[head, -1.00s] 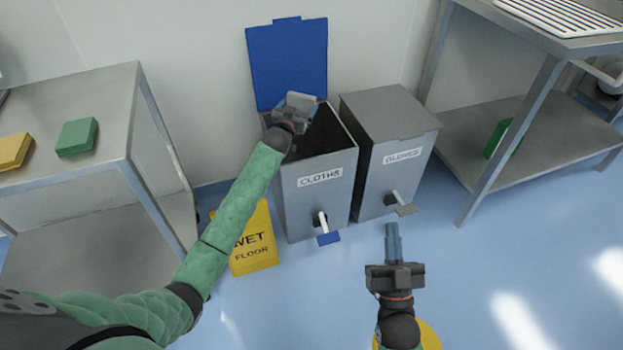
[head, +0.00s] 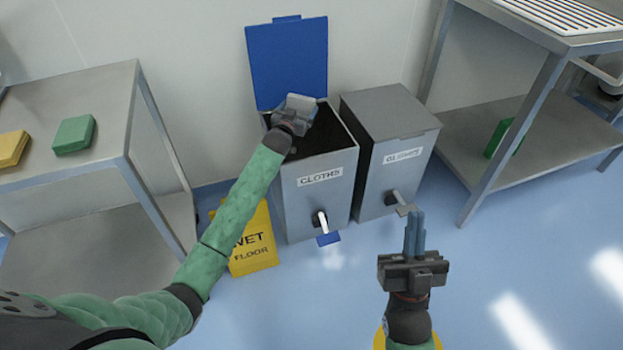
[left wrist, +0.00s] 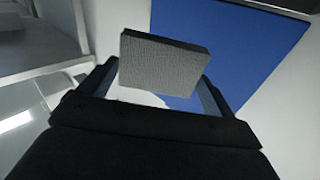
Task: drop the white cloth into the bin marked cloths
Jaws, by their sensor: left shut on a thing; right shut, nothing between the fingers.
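The grey bin marked CLOTHS (head: 317,208) stands on the floor against the wall. Its blue lid (head: 288,62) is up and its dark mouth is open. My left gripper (head: 295,108) is over the back left part of this mouth. It is shut on the white cloth, a flat folded pad that looks pale grey here (head: 299,101); in the left wrist view the cloth (left wrist: 164,66) shows between the fingers, with the blue lid (left wrist: 232,40) behind. My right gripper (head: 414,236) is shut and empty, in front of the other bin.
A second bin (head: 395,170), its label apparently GLOVES, stands shut at the right. A yellow wet-floor sign (head: 254,243) stands left of the cloths bin. A steel table (head: 75,185) at left bears a green block (head: 74,134) and a yellow block (head: 10,148). A steel shelf unit (head: 530,145) stands right.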

